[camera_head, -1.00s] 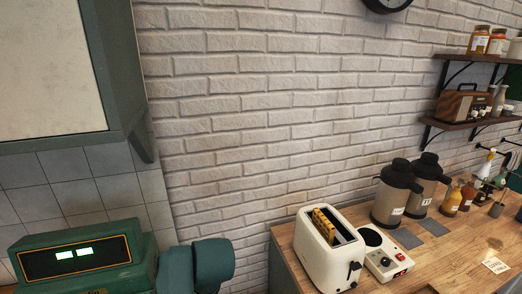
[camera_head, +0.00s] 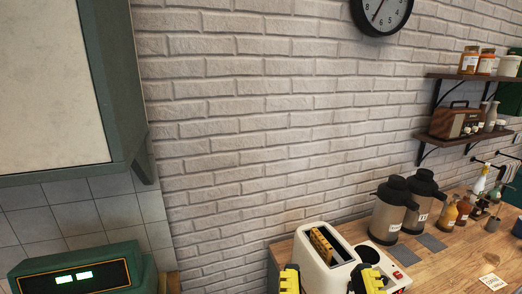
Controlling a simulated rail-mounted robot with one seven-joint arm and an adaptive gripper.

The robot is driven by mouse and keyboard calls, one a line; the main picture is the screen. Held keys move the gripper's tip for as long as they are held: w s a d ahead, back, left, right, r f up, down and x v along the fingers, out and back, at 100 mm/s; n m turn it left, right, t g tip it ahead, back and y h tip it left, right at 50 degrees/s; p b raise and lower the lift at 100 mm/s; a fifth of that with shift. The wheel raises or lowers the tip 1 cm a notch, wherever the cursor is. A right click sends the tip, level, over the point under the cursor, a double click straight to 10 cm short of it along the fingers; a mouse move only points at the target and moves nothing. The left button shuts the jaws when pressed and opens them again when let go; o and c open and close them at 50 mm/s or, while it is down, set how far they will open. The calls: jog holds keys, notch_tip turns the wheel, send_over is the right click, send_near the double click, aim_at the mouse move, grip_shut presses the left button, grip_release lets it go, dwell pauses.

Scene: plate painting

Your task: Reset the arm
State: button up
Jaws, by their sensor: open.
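My gripper (camera_head: 330,281) shows at the bottom edge of the head view, with only its two yellow-and-black fingertips in the picture. The fingertips are wide apart, and I see nothing held between them. They appear in front of the lower part of the white toaster (camera_head: 318,236); I cannot tell how far they are from it. The rest of my arm is below the picture.
The toaster, holding bread slices, stands on the wooden counter (camera_head: 450,262). Two airpots (camera_head: 392,207), bottles (camera_head: 462,212) and a white appliance (camera_head: 398,278) stand to its right. A green machine (camera_head: 75,270) is at lower left, under a wall cabinet (camera_head: 60,80).

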notch_tip(320, 180, up, 19)
jog(key=p, duration=1.6)
